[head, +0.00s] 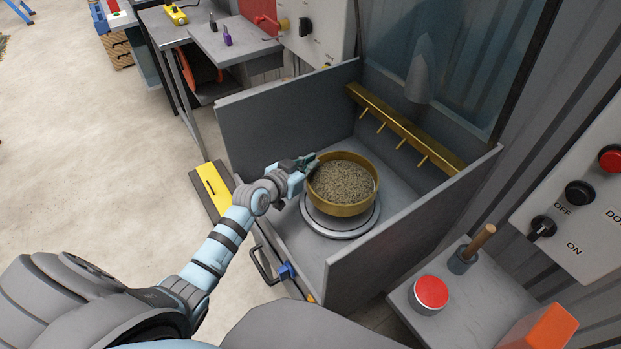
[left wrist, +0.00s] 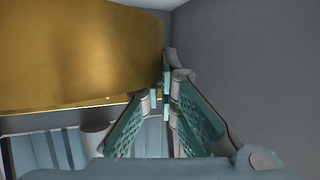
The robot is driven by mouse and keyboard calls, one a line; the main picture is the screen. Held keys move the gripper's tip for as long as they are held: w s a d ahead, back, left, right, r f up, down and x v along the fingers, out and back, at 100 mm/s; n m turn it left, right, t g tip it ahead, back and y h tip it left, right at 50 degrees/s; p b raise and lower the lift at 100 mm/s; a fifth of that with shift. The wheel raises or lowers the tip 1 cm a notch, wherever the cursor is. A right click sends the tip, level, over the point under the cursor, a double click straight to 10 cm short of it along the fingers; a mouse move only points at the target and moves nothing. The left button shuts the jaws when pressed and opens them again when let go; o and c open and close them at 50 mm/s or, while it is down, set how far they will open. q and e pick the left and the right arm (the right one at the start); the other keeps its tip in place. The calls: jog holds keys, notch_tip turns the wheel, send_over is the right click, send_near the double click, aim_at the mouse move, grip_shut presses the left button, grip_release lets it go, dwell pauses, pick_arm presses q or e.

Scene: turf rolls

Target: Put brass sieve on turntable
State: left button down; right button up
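The brass sieve (head: 342,208), a round pan filled with grainy grey-brown material, is over the round grey turntable (head: 341,231) in the open-topped grey bay. It looks about level; whether it touches the turntable is hidden. My left gripper (head: 312,161) is at the sieve's upper-left rim. In the left wrist view the sieve's wall (left wrist: 80,55) fills the upper left. The left gripper's fingertips (left wrist: 160,95) are almost together beside it, with a bit of brass between them. My right gripper is not in view.
Grey bay walls (head: 410,228) surround the turntable. A brass bar with pegs (head: 405,130) runs along the back. A side table at the lower right holds a red button (head: 431,292) and a wooden-handled tool (head: 478,241). A yellow-topped block (head: 212,190) is left of the bay.

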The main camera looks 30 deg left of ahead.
aim_at(312, 173)
pick_arm(q)
jog(key=f, duration=0.2)
jog(key=f+b, duration=0.1)
jog(key=f, duration=0.1)
jog(key=shift+w+d, duration=0.1)
jog(key=shift+w, duration=0.1)
jog(key=shift+w+f, duration=0.1)
jog(key=shift+w, duration=0.05)
jog(key=shift+f+b, duration=0.15)
jog(key=shift+b, duration=0.4)
jog(key=shift+f+b, duration=0.3)
jog(key=shift+f, duration=0.05)
jog(key=c, duration=1.8)
grip_release()
jog(key=shift+r, duration=0.1)
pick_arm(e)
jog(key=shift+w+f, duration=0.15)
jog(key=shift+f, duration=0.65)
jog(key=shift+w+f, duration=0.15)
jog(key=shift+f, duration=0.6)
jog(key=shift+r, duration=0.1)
